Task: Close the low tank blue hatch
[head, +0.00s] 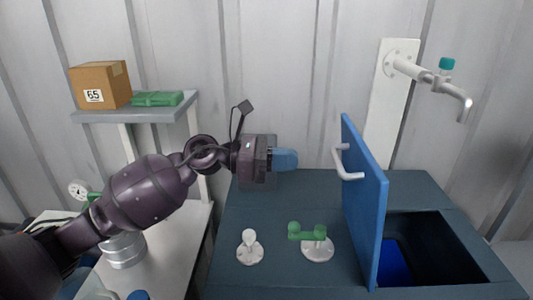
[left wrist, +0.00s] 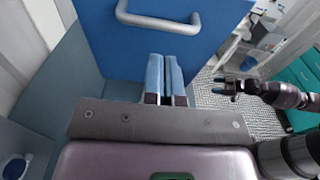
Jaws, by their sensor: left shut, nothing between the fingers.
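The blue hatch (head: 366,205) stands open, upright at the left edge of the dark square opening (head: 440,258) in the low tank's top (head: 260,215). Its white handle (head: 345,163) is on the left face; it also shows in the left wrist view (left wrist: 158,22). My left gripper (head: 292,159) is shut and empty, left of the hatch and apart from the handle in the head view. In the left wrist view its blue fingers (left wrist: 165,62) point toward the hatch panel (left wrist: 110,45), below the handle. My right gripper (left wrist: 222,87) shows small in the left wrist view, its fingers apart.
A green-handled valve (head: 316,242) and a white fitting (head: 249,247) stand on the tank top, left of the hatch. A white tap (head: 432,78) reaches out behind the hatch at right. A shelf (head: 140,115) holds a cardboard box (head: 100,84) and a green item (head: 157,98).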

